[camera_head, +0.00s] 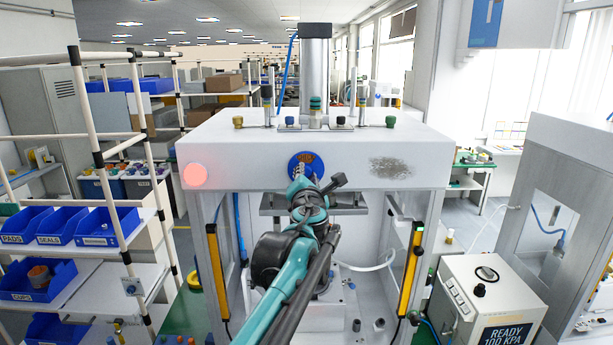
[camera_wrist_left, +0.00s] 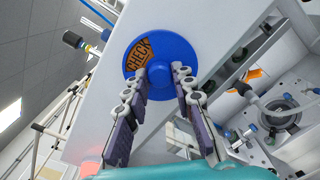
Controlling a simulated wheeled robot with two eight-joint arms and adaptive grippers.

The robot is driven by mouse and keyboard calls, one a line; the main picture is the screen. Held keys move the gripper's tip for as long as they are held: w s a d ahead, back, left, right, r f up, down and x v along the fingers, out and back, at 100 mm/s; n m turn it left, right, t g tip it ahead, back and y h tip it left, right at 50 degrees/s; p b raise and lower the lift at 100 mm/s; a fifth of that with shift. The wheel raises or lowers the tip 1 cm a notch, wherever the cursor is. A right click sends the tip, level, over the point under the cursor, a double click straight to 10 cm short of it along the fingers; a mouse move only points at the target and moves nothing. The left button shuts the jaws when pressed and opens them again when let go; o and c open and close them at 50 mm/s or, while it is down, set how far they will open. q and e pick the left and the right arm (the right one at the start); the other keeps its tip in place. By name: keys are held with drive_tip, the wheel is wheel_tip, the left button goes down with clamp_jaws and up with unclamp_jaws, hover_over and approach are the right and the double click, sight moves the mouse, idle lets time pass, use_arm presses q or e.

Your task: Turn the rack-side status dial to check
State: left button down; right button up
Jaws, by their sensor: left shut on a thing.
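The status dial (camera_head: 306,161) is a round blue disc on the white front face of the press head. In the left wrist view the dial (camera_wrist_left: 165,52) has an orange window reading "CHECK", tilted in that picture, and a raised blue grip at its middle. My left gripper (camera_head: 307,181) reaches up to the dial from below and hides its lower part. In the wrist view the fingers of my left gripper (camera_wrist_left: 160,78) stand on either side of the raised grip, shut on it. My right gripper is not in view.
A glowing red lamp (camera_head: 195,175) sits left of the dial. Yellow-edged posts (camera_head: 411,268) flank the press opening. A rack with blue bins (camera_head: 108,226) stands at left. A control box (camera_head: 483,305) reading "READY 100 KPA" stands at right.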

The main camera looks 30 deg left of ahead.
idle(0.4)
use_arm(q)
drive_tip(key=c, duration=1.3)
unclamp_jaws()
drive_tip(key=shift+o, duration=0.2)
drive_tip(key=v, duration=1.2)
drive_tip(key=shift+a, duration=0.1)
drive_tip(key=shift+f, duration=0.1)
